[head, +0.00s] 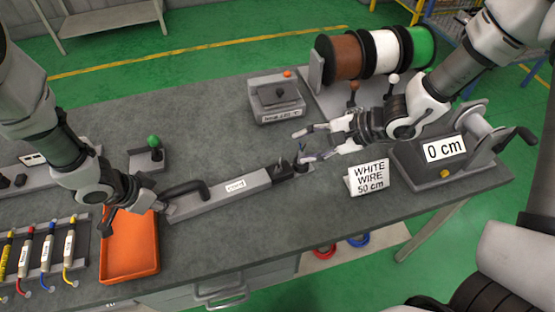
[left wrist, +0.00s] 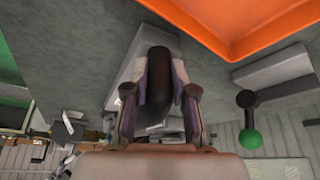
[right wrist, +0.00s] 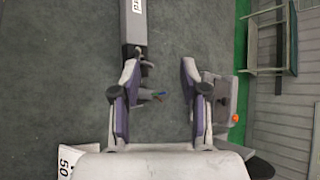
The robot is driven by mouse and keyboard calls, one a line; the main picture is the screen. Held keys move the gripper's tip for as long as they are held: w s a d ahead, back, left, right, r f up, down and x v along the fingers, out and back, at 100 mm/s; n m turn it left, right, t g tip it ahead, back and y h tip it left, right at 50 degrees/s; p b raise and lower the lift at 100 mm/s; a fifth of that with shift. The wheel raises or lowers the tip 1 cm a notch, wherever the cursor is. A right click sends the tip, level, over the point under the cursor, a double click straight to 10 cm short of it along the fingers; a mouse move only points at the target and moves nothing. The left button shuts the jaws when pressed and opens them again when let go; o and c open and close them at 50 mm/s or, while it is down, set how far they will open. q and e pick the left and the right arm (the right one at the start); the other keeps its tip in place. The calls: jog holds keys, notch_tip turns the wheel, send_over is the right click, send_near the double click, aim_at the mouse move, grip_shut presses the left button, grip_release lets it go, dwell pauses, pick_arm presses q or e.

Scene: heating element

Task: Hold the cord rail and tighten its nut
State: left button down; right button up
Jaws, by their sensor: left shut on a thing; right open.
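The cord rail (head: 222,197) is a long grey bar with a white label, lying slantwise on the table. Its black curved handle (head: 192,187) is at the left end. My left gripper (head: 160,199) is shut on that handle, which shows between the fingers in the left wrist view (left wrist: 157,92). Which part is the nut I cannot tell. My right gripper (head: 302,146) is open and empty near that end; in the right wrist view (right wrist: 160,68) the fittings are by its left finger.
A sign reading "WHITE WIRE 50 cm" (head: 367,179) stands right of the rail. A grey box (head: 276,102) is behind it, and wire spools (head: 380,52) and a crank unit (head: 445,160) are to the right. An orange tray (head: 131,266) lies at the left.

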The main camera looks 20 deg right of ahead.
aim_at(279, 167)
jog(key=w+r+m+g+h, duration=0.1)
jog(key=w+m+g+h, duration=0.25)
jog(key=m, duration=1.35)
jog(key=w+m+g+h, duration=0.2)
jog(key=w+m+g, duration=0.25)
jog(key=m, duration=1.25)
jog(key=x, duration=1.3)
jog(key=shift+w+a+r, duration=0.1)
jog(key=shift+a, duration=0.15)
grip_shut()
